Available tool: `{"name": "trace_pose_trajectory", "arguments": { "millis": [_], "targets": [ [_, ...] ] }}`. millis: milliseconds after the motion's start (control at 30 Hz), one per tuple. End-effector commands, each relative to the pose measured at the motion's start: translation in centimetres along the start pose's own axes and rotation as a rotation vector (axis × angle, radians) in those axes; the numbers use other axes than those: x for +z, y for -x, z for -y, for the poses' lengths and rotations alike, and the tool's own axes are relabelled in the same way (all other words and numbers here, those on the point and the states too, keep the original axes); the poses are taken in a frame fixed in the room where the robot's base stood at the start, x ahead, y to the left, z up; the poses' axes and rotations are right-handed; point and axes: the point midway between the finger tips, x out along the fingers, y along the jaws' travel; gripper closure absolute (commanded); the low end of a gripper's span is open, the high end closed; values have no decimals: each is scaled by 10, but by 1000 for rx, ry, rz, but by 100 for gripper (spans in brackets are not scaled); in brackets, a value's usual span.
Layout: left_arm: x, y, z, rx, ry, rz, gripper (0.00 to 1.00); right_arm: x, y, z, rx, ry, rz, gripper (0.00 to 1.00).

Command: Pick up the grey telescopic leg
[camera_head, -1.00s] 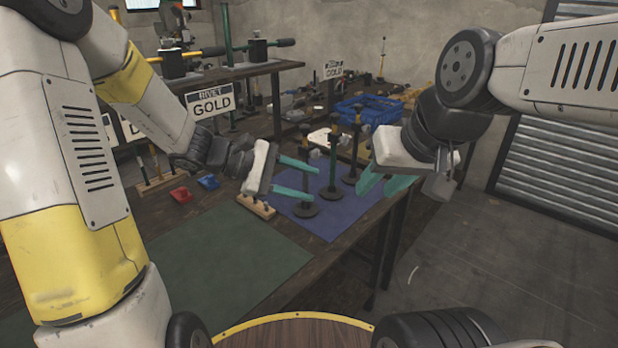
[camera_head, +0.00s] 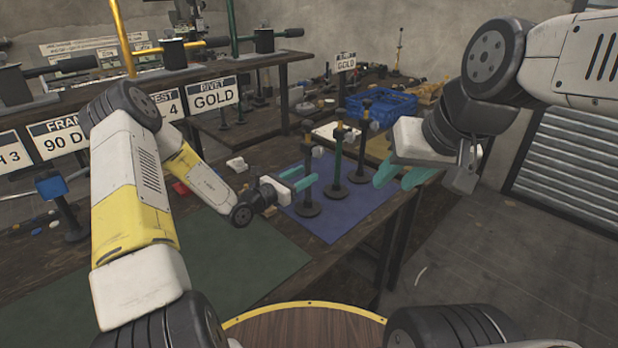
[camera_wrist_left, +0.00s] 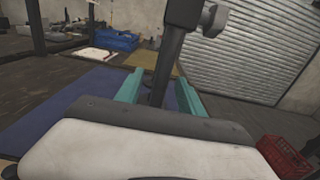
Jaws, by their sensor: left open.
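Three upright telescopic legs with round bases stand on a blue mat (camera_head: 345,218). The nearest, a dark grey leg (camera_head: 309,196), is at the left of the group. The middle one is a dark green leg (camera_head: 337,165), and a dark leg (camera_head: 362,145) stands behind it. My left gripper (camera_head: 304,183) is open at the grey leg. In the left wrist view the grey leg (camera_wrist_left: 162,75) rises between the two teal fingers, with gaps beside it and a side knob near the top. My right gripper (camera_head: 402,176) is open and empty, right of the legs.
A blue crate (camera_head: 380,108) stands behind the legs. A raised bench with a GOLD sign (camera_head: 212,95) is at the back left. A green mat (camera_head: 215,265) lies in front. A red crate (camera_wrist_left: 285,158) shows at lower right in the left wrist view.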

Motion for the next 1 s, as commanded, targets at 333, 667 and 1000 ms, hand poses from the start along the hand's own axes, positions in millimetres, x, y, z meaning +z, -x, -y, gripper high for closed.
{"name": "trace_pose_trajectory", "arguments": {
  "millis": [333,667,1000],
  "targets": [
    [-1,-46,2,-2,-1,1,55,0,0,0,0,0,0,64],
    [-1,-48,2,-2,-1,0,68,0,0,0,0,0,0,64],
    [-1,-48,2,-2,-2,0,100,0,0,0,0,0,0,64]
  ]
}}
